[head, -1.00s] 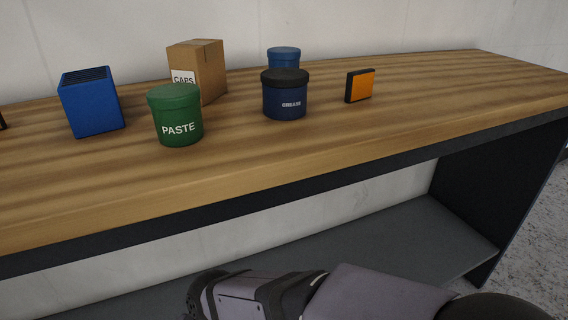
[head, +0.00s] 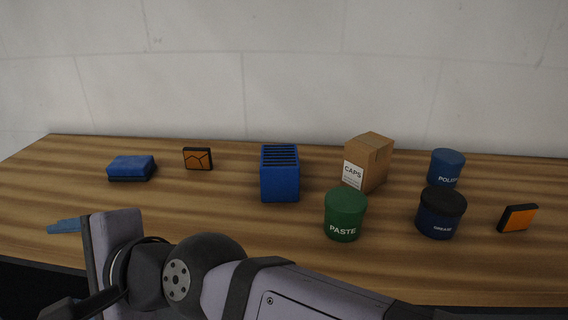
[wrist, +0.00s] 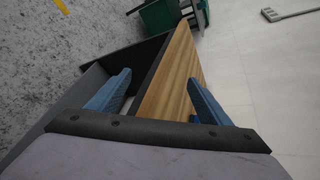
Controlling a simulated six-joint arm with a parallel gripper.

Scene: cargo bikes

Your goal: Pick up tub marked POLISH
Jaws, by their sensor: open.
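The tub marked POLISH (head: 445,168) is blue with a blue lid and stands upright at the back right of the bench, behind the dark blue tub marked GREASE (head: 441,214). Its lower front is partly hidden by that tub's black lid. My gripper (wrist: 158,97) is open, its two blue fingers spread and empty in the wrist view, with the wooden bench edge and floor beyond. In the head view one blue finger (head: 64,226) shows at the far left, well away from the POLISH tub. The tub is not in the wrist view.
A green PASTE tub (head: 345,215), cardboard CAPS box (head: 376,162) and blue slotted box (head: 280,176) stand mid-bench.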

